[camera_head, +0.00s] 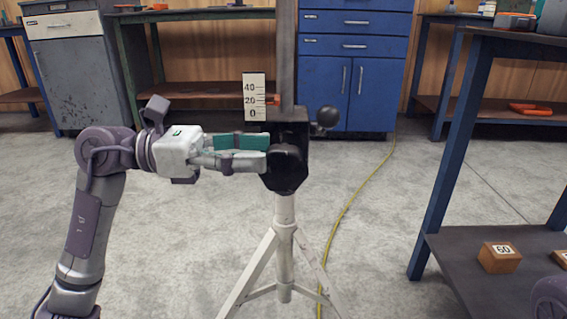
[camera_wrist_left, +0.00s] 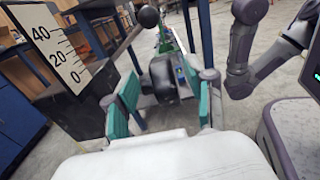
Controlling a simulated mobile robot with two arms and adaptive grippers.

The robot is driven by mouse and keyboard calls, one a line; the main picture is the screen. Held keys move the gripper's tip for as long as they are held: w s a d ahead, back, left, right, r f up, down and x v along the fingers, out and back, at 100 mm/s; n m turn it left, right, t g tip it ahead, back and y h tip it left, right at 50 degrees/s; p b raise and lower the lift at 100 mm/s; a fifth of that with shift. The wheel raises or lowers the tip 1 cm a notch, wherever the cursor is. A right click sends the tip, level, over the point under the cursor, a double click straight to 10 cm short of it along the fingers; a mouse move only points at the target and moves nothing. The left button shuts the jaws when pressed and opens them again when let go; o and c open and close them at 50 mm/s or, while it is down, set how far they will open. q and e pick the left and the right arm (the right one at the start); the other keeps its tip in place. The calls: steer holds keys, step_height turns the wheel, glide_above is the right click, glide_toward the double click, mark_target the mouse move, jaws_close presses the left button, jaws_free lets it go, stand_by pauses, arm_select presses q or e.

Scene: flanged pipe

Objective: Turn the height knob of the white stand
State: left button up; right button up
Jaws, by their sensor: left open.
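The white stand (camera_head: 284,212) is a tripod with a dark head block and an upright dark post. A black knob (camera_head: 287,160) sits on the near face of the block; it also shows in the left wrist view (camera_wrist_left: 164,77). My left gripper (camera_head: 266,153) reaches in from the left with its fingertips at the knob. In the left wrist view, its teal-padded fingers (camera_wrist_left: 163,100) are spread with the knob beyond and between them; I cannot tell whether they touch it. A scale plate (camera_head: 254,97) reads 0, 20, 40, with a red pointer (camera_head: 272,99) near 20. My right gripper is not visible.
A black ball handle (camera_head: 327,117) sticks out right of the block. A blue-legged bench (camera_head: 446,165) with a wooden block marked 50 (camera_head: 499,257) stands at right. A yellow cable (camera_head: 350,205) crosses the floor behind the stand. Blue cabinets (camera_head: 357,75) stand behind.

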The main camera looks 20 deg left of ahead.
mark_target(267, 151)
arm_select(q)
steer(key=shift+b+x, duration=0.55)
steer(key=shift+x, duration=1.7)
steer(key=shift+c, duration=0.2)
jaws_close()
